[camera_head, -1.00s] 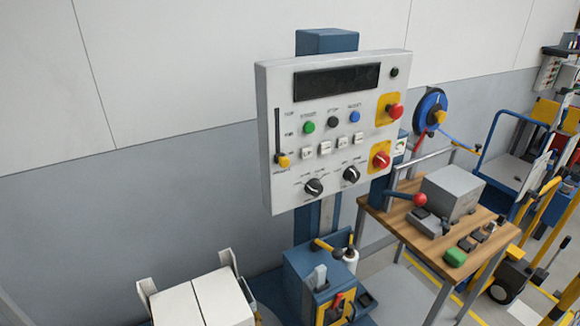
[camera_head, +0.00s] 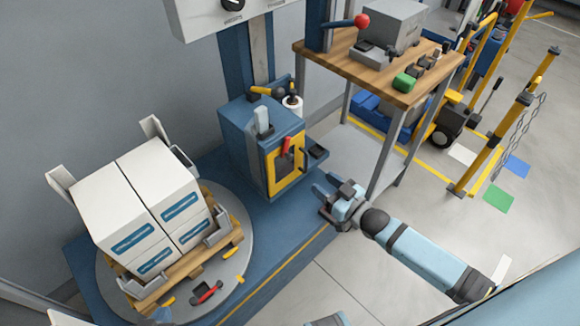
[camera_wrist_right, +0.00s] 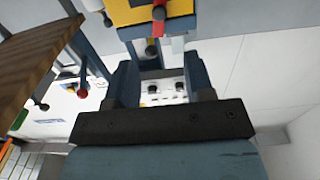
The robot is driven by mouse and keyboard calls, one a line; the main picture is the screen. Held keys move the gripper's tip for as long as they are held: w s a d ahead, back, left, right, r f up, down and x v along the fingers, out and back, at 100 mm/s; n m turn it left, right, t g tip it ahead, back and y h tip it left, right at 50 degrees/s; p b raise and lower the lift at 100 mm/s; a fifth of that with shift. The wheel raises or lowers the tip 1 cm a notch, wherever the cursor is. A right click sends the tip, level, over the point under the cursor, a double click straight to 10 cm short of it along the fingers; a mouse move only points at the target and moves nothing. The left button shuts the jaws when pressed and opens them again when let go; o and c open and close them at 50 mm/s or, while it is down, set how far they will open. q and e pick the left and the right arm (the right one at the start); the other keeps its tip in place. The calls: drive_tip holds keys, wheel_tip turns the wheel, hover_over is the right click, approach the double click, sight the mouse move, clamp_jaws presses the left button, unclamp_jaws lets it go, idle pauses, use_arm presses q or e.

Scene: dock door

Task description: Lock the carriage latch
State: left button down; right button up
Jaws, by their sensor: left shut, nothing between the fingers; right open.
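The blue carriage box (camera_head: 240,150) stands at the foot of the mast, with a yellow-framed front panel (camera_head: 272,178). A red handle (camera_head: 287,145) on that panel looks like the carriage latch; I cannot tell whether it is locked. In the right wrist view the yellow panel (camera_wrist_right: 130,14) and red handle (camera_wrist_right: 158,14) are at the top edge, beyond my fingers. My right gripper (camera_head: 322,186) is open and empty, to the right of and apart from the box. Only a small part of my left gripper (camera_head: 326,320) shows at the bottom edge; it is shut and empty.
White cartons (camera_head: 135,200) stand on a pallet on the round turntable (camera_head: 240,225) at left. A wooden-topped bench (camera_head: 390,90), with a red-knobbed lever, stands behind my right gripper. Yellow barriers (camera_head: 490,140) are at right. The floor in front is clear.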

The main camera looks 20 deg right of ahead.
sight(292, 158)
drive_tip(key=b+x, duration=0.1)
drive_tip(key=x, duration=1.2)
drive_tip(key=shift+w+a, duration=0.2)
drive_tip(key=shift+w, duration=0.15)
drive_tip(key=shift+r, duration=0.1)
